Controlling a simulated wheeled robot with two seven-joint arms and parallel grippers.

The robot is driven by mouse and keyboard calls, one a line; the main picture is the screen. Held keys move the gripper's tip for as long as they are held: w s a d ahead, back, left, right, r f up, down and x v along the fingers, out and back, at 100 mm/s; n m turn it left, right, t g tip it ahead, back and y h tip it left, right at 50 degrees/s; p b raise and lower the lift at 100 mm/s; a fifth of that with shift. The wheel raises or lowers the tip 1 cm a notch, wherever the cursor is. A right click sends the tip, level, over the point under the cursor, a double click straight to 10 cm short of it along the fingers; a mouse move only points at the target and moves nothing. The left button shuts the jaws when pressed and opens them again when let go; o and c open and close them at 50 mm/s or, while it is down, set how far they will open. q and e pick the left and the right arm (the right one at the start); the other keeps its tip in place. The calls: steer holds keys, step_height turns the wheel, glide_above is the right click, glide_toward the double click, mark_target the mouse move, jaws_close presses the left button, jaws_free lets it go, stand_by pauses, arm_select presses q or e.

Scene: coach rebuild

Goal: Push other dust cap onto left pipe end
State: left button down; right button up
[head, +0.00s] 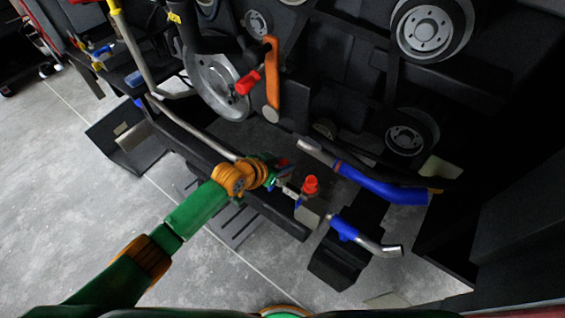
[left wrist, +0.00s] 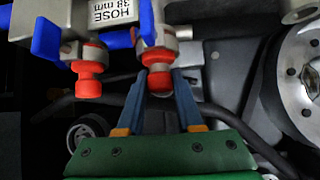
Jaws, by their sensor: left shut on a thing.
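My left gripper (head: 277,170) comes in from the left in the head view. In the left wrist view its two blue fingers (left wrist: 160,82) are closed on a red dust cap (left wrist: 159,68). This cap sits right at a grey pipe end (left wrist: 155,36) and seems to touch it; I cannot tell how far on it is. In the head view the held cap (head: 283,162) is small and partly hidden by the gripper. The other red dust cap (head: 310,184) is on the neighbouring pipe end; it also shows in the left wrist view (left wrist: 89,70). My right gripper is out of view.
Blue levers (left wrist: 47,36) and a white "HOSE 38 mm" label (left wrist: 113,13) are close to the caps. A blue-sleeved pipe (head: 385,190) and an orange lever (head: 272,75) are nearby. Grey floor (head: 60,170) is clear at left.

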arm_select(q)
steer(key=shift+s+f, duration=0.1)
steer(key=shift+f, duration=0.15)
steer(key=shift+c, duration=2.4)
jaws_free()
steer(key=shift+o, duration=0.2)
steer(key=o, duration=0.4)
steer(key=shift+c, duration=0.2)
steer(key=p+v, duration=0.8)
steer(key=p, duration=0.1)
steer(key=shift+r, duration=0.15)
steer(key=shift+p, duration=0.3)
